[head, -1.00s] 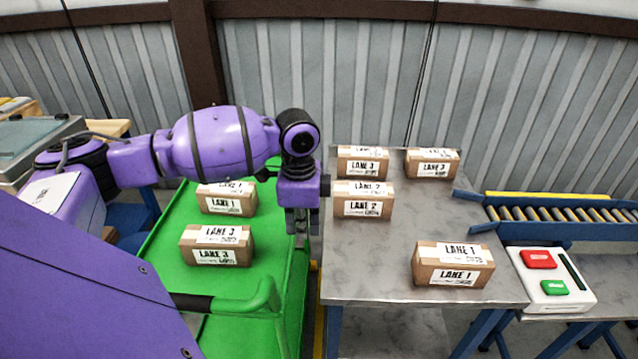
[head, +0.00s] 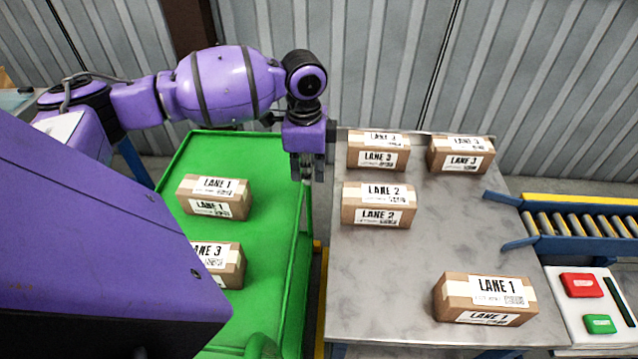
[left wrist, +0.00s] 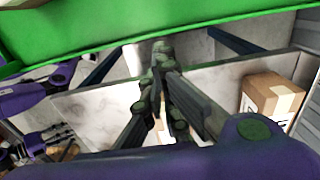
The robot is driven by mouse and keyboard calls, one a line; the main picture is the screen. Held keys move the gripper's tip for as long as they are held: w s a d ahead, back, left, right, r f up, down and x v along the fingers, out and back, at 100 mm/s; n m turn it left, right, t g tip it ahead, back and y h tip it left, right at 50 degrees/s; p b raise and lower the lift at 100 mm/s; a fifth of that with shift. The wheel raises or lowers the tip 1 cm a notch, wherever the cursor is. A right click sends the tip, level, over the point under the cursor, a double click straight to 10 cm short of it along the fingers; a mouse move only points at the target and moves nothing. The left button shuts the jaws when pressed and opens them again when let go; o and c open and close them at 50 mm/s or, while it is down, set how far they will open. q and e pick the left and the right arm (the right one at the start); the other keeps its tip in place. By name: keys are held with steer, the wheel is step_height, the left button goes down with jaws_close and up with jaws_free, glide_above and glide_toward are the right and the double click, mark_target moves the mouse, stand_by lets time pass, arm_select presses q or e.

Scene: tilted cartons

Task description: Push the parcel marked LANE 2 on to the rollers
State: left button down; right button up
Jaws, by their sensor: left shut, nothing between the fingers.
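The LANE 2 parcel (head: 377,206) is a brown carton with white labels, on the left side of the grey metal table (head: 400,290) in the head view. My left gripper (head: 301,172) points down over the gap between the green cart and the table, left of that parcel and apart from it. Its dark fingers are shut and empty; they also show in the left wrist view (left wrist: 160,52). A carton (left wrist: 272,100) shows at right in the left wrist view, its marking unreadable. My right gripper (left wrist: 55,140) shows small at that view's left edge, its jaw state unclear.
Two LANE 3 parcels (head: 378,152) (head: 460,155) stand behind on the table, a LANE 1 parcel (head: 485,300) in front. The rollers (head: 580,224) are at right, above a red-and-green button box (head: 590,305). The green cart (head: 275,220) holds LANE 1 and LANE 3 parcels. The table's middle is clear.

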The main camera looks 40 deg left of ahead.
arm_select(q)
step_height(320, 180, down, 10)
steer(key=d, duration=0.1)
steer(key=w+d, duration=0.2)
steer(key=shift+d+r, duration=0.3)
arm_select(e)
steer(key=shift+s, duration=0.15)
arm_select(q)
steer(key=shift+s, duration=0.1)
arm_select(e)
steer(key=shift+s, duration=0.1)
